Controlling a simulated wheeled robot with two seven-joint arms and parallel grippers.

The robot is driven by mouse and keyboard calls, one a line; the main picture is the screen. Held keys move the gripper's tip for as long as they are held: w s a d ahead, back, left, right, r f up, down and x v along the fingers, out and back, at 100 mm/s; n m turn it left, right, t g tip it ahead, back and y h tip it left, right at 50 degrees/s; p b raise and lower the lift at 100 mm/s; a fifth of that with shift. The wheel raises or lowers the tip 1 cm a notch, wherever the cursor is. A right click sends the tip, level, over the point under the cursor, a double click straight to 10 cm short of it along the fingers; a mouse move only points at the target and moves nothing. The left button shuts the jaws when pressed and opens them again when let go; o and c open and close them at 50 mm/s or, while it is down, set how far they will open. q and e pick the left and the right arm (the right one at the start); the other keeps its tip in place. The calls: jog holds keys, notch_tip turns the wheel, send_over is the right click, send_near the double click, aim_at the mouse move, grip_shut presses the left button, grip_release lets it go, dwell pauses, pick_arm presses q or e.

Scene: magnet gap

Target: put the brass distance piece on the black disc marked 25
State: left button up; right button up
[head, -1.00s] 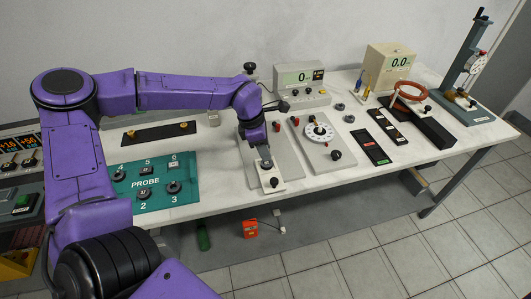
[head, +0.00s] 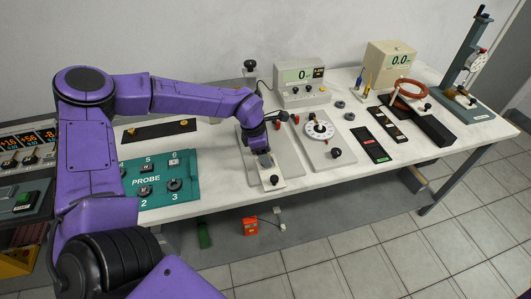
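Two small brass pieces lie on a black strip at the back left of the bench, one at its right end (head: 184,122) and one at its left end (head: 131,131). I cannot tell which is the distance piece. Two small dark discs, one farther back (head: 339,104) and one nearer (head: 349,117), lie right of the middle; no number 25 is readable on them. My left gripper (head: 264,160) points down over the grey plate with a white block (head: 271,180), right of the green board. Its fingers are too small to show their opening or any held thing. My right gripper is out of view.
The green PROBE board (head: 160,193) carries several dark numbered pieces. A dial plate (head: 320,132), a grey meter box (head: 302,80), black trays (head: 370,146) and a cream meter box (head: 389,66) stand to the right. White bench surface shows between them.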

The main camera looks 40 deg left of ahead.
pick_arm(q)
jog(key=shift+r, duration=0.55)
jog(key=v, duration=1.1)
jog(key=shift+r, duration=0.1)
